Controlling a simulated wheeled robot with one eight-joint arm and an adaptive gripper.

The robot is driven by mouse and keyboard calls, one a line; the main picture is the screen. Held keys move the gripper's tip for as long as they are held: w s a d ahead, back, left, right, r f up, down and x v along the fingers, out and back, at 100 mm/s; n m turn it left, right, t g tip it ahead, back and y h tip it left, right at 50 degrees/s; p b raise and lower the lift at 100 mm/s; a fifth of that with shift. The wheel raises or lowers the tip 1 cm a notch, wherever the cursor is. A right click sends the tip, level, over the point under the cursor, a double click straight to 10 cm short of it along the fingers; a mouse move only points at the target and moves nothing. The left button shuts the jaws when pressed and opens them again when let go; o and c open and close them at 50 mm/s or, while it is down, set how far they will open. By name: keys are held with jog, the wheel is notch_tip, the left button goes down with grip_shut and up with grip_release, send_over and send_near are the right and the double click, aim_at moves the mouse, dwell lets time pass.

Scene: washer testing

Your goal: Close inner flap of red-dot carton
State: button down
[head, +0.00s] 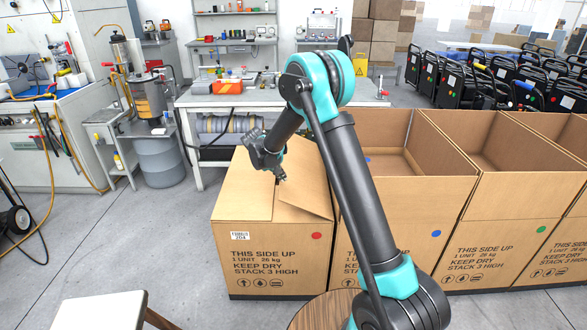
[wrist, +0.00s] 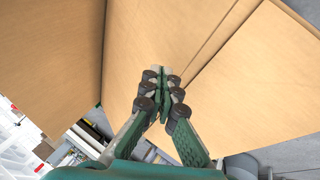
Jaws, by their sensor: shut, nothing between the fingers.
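The red-dot carton (head: 270,262) stands at the left end of a row of cartons, with its red dot at the front right. Its top is largely covered by flaps. The left top flap (head: 240,190) lies about flat, and the right top flap (head: 306,203) looks slightly tilted, with a small dark gap between them. My gripper (head: 282,180) is just over that gap, pointing down, shut and empty. In the wrist view my gripper (wrist: 164,74) is in front of cardboard panels (wrist: 150,40). I cannot tell whether the fingertips touch a flap.
An open blue-dot carton (head: 436,185) stands to the right, then an open green-dot carton (head: 510,190). A workbench (head: 225,101) is behind. A white-topped stool (head: 100,312) and a round wooden top (head: 320,312) are in front.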

jog(key=shift+h, duration=0.9)
jog(key=a+f, duration=0.1)
jog(key=f, duration=0.2)
jog(key=a+f, duration=0.3)
jog(key=f, duration=0.2)
jog(key=shift+a+f, duration=0.15)
jog(key=shift+f, duration=0.15)
jog(key=shift+a+f, duration=0.2)
jog(key=shift+f, duration=0.6)
